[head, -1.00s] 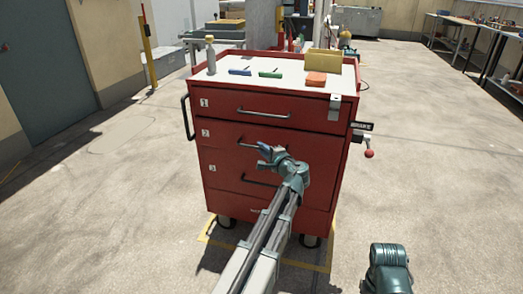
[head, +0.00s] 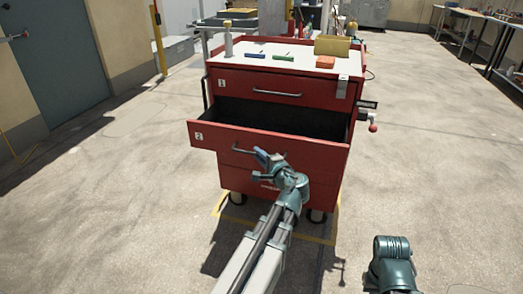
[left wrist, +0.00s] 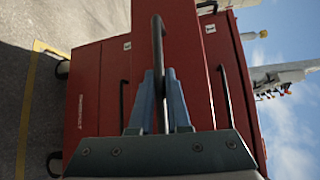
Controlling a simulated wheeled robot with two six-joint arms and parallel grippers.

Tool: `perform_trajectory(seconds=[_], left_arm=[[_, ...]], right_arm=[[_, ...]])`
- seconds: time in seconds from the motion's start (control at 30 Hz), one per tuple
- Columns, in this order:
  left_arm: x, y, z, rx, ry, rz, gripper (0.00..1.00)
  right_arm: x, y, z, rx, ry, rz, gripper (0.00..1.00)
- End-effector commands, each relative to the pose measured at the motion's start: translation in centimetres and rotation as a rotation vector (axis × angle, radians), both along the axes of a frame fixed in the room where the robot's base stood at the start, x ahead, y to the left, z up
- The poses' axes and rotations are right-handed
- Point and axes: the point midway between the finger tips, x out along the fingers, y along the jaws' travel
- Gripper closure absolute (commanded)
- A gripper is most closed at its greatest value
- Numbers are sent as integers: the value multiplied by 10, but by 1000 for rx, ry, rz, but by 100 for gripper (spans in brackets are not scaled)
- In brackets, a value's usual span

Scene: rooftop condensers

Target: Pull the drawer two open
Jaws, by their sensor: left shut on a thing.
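The red tool cart (head: 310,87) stands ahead of me. Its drawer two (head: 222,136), labelled 2, is pulled well out, and its dark inside shows empty where visible. My left gripper (head: 268,158) is at the front of drawer two, shut on its dark bar handle (head: 240,149). In the left wrist view the two blue fingers (left wrist: 159,100) close around the handle (left wrist: 158,50) from both sides. Drawer one above, with its own handle (head: 278,93), is shut. Drawer three lies mostly hidden below drawer two. Of my right arm only a joint shows at the lower right; its gripper is out of view.
On the cart top are a bottle (head: 228,40), a blue tool (head: 256,55), a green tool (head: 283,57), an orange block (head: 325,62) and a yellow bin (head: 332,46). A brake lever with a red knob (head: 373,128) sticks out right. Concrete floor around is clear.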

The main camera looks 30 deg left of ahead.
Motion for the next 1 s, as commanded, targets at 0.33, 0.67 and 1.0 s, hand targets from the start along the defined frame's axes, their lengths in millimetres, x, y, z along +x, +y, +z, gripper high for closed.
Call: perform_trajectory(seconds=[0.33, 0.67, 1.0], left_arm=[[1, -1, 0, 0, 0, -2, 80], [0, 0, 0, 0, 0, -1, 55], [-17, -28, 6, 1, 1, -4, 55]], right_arm=[[0, 0, 0, 0, 0, 0, 100], [0, 0, 0, 0, 0, 0, 100], [0, 0, 6, 0, 0, 1, 100]])
